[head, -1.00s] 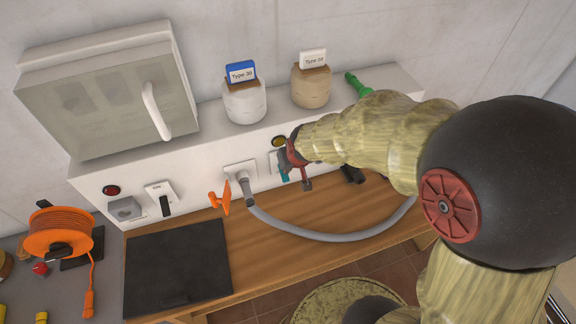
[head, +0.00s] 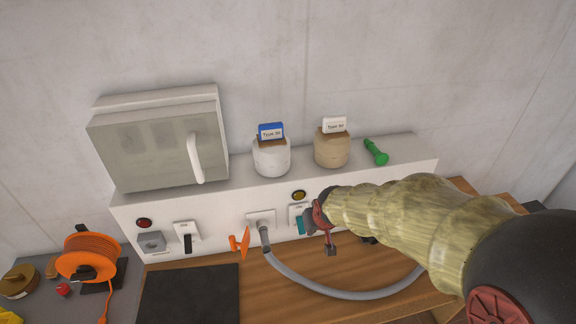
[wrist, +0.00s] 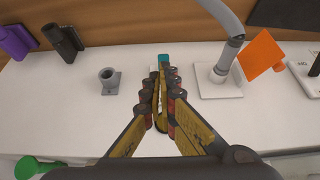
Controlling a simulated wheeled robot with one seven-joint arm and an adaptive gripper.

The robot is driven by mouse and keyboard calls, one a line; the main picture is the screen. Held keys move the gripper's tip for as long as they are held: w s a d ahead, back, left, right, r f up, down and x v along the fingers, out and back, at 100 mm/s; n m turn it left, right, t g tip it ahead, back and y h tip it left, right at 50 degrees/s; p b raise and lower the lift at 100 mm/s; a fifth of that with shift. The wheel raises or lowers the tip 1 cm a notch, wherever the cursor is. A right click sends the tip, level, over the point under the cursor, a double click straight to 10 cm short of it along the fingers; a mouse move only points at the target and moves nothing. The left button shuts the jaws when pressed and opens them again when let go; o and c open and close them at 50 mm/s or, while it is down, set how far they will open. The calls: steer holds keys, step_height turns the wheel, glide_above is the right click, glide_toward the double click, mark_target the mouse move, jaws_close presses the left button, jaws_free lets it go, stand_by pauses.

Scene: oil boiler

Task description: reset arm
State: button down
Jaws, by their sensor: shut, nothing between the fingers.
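My gripper (wrist: 160,92) is shut and empty in the wrist view, its two fingers together over the white panel. In the head view my gripper (head: 318,222) is in front of the panel's right half, partly hidden by its own wrist. A teal piece (wrist: 164,60) shows just beyond the fingertips in the wrist view; whether they touch it I cannot tell. The same teal piece (head: 300,226) shows beside the gripper in the head view. My arm reaches in from the right.
A grey hose (head: 330,292) runs from a socket on the white panel (head: 215,215) across the wooden bench. An orange handle (head: 240,242) stands left of it. On the ledge are a cabinet (head: 150,150), two jars (head: 271,157) (head: 332,149) and a green object (head: 376,152). An orange reel (head: 86,258) is at left.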

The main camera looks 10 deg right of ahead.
steer(key=s+r+b, duration=0.3)
steer(key=s+b, duration=0.1)
steer(key=s, duration=0.7)
steer(key=s+r+b, duration=0.4)
steer(key=s+b, duration=0.1)
steer(key=s, duration=0.6)
steer(key=shift+s+r, duration=0.15)
steer(key=shift+s, duration=0.1)
steer(key=shift+a, duration=0.1)
